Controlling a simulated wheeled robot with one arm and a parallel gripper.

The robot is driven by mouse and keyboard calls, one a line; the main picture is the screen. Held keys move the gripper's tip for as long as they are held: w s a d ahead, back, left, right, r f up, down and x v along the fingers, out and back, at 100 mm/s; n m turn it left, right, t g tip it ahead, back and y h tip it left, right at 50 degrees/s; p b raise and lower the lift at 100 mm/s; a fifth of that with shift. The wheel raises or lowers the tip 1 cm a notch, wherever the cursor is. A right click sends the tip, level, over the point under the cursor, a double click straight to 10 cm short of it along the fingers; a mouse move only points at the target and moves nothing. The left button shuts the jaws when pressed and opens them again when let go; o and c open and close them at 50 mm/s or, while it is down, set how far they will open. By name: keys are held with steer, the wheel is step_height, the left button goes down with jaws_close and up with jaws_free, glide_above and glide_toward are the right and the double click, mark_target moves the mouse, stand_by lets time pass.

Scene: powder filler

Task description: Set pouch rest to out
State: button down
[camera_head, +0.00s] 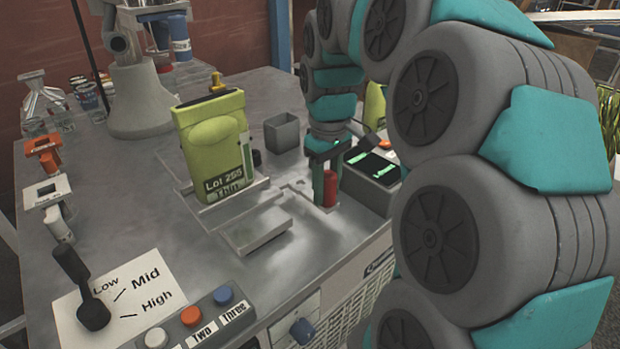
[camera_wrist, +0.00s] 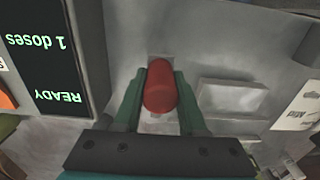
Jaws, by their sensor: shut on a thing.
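My gripper (camera_head: 325,180) points down at the bench top and is shut on a red knob (camera_head: 330,189). In the wrist view the red knob (camera_wrist: 160,88) sits between the two green fingers of my gripper (camera_wrist: 161,100), over a pale slot in the metal top. A flat grey metal plate (camera_head: 256,230) stands slightly raised left of the knob; a similar block (camera_wrist: 232,98) shows right of it in the wrist view. Which part is the pouch rest is not marked. A yellow-green pouch (camera_head: 213,150) labelled "Lot 255 Thin" stands upright behind the plate.
A display (camera_wrist: 45,60) reading "READY" and "1 doses" stands close beside my gripper. A grey open box (camera_head: 282,133) is behind. A black lever (camera_head: 82,287) by a Low/Mid/High card and a button panel (camera_head: 197,320) are at the front left.

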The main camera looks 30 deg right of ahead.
steer(key=shift+s+d, duration=0.15)
steer(key=shift+s, duration=0.8)
steer(key=shift+s+d, duration=0.15)
steer(key=shift+s, duration=0.75)
steer(key=shift+c, duration=2.3)
jaws_free()
steer(key=shift+s, duration=0.1)
steer(key=shift+r, duration=0.75)
step_height(320, 180, up, 6)
steer(key=shift+r, duration=0.15)
